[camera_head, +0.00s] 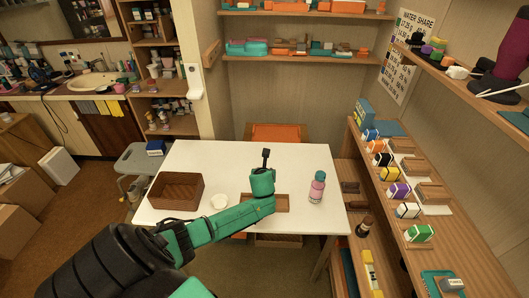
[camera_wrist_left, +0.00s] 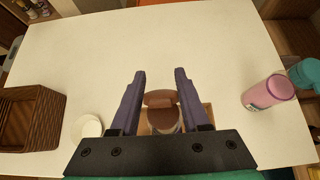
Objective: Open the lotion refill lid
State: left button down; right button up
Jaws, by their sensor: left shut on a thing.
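A small brown container (camera_wrist_left: 164,120) stands on a wooden tray (camera_head: 283,205) on the white table. In the left wrist view its brown lid (camera_wrist_left: 160,98) is between the two purple fingers of my left gripper (camera_wrist_left: 160,74), which is shut on it. I cannot tell clearly how far the lid is raised. In the head view my green wrist hides the container and fingers. A pink bottle (camera_head: 316,190) with a teal cap stands upright to the right; it also shows in the left wrist view (camera_wrist_left: 262,93). My right gripper is not in view.
A brown woven basket (camera_head: 176,189) and a small white bowl (camera_head: 219,201) are on the table's left. The back of the white table (camera_head: 220,155) is clear. A wooden shelf (camera_head: 395,195) with several small cartons runs along the right. A grey stool (camera_head: 142,160) stands beyond the table's left edge.

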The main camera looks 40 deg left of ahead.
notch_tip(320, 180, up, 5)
jog(key=p, duration=0.3)
pick_arm(q)
jog(key=shift+w+a+f+g+h+b, duration=0.2)
jog(key=shift+g+h+b, duration=0.8)
jog(key=shift+b, duration=0.45)
jog(key=shift+w+a+f+g+h+b, duration=0.1)
jog(key=shift+w+f+g+h+b, duration=0.15)
jog(key=shift+g+h+b, duration=0.75)
jog(key=shift+w+a+f+g+h+b, duration=0.2)
jog(key=shift+g+h+b, duration=0.3)
jog(key=shift+g+b, duration=1.15)
pick_arm(e)
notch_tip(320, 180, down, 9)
jog(key=shift+b, duration=0.3)
pick_arm(q)
jog(key=shift+t, duration=0.25)
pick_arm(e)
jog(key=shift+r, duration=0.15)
pick_arm(q)
jog(key=c, duration=0.7)
grip_release()
jog(key=shift+w, duration=0.1)
